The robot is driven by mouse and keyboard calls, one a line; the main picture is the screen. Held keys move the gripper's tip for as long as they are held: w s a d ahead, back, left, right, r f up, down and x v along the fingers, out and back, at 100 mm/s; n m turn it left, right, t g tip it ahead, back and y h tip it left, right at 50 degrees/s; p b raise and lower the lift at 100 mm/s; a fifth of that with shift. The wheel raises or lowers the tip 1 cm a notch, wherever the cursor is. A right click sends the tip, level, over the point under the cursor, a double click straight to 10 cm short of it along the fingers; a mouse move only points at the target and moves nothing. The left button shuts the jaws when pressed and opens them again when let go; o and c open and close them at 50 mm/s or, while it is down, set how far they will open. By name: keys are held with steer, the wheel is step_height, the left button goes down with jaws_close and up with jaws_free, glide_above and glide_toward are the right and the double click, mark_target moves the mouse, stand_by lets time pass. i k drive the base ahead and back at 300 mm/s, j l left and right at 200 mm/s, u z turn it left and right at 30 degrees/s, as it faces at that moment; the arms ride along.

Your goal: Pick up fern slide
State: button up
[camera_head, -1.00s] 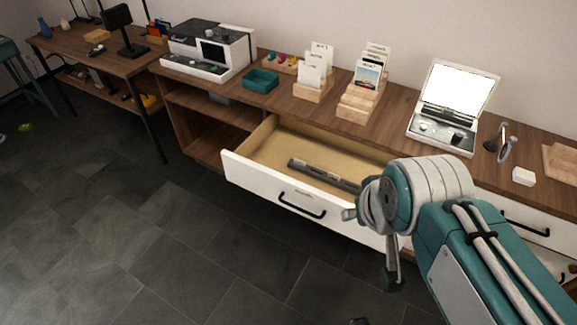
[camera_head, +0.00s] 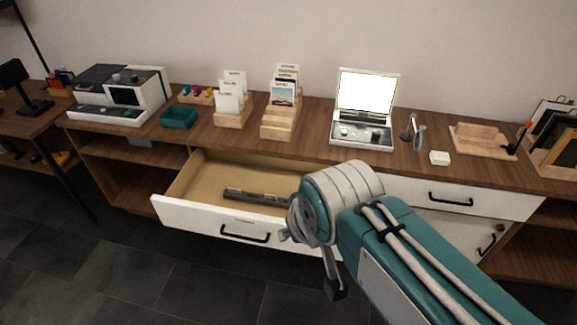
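I cannot make out a fern slide for certain in this view. Cards with small pictures stand in a wooden rack (camera_head: 279,122) on the sideboard (camera_head: 310,120), and paler cards stand in a second wooden holder (camera_head: 232,118) to its left. A light box (camera_head: 362,133) with a bright, open lid stands to the right of the rack. A white drawer (camera_head: 185,212) is pulled open and holds a long dark bar (camera_head: 255,196). My gripper (camera_head: 334,288) hangs in front of the drawer's right end, below the sideboard top. Its fingers are too unclear to tell open from shut.
A teal tray (camera_head: 179,118), a printer-like machine (camera_head: 120,95) and a colourful-topped wooden holder (camera_head: 197,95) stand on the left. A small metal stand (camera_head: 410,128), a white block (camera_head: 439,158) and a wooden tray (camera_head: 482,138) are on the right. The open drawer juts out over the dark floor.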

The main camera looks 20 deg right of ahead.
mark_target(364, 113)
steer(key=i+l+z, duration=0.2)
steer(key=l, duration=0.3)
steer(key=i+l+z, duration=0.2)
steer(key=l, duration=0.3)
steer(key=i+l+z, duration=0.25)
steer(key=l, duration=0.2)
steer(key=i+l+z, duration=0.2)
steer(key=l, duration=0.25)
steer(key=i, duration=0.1)
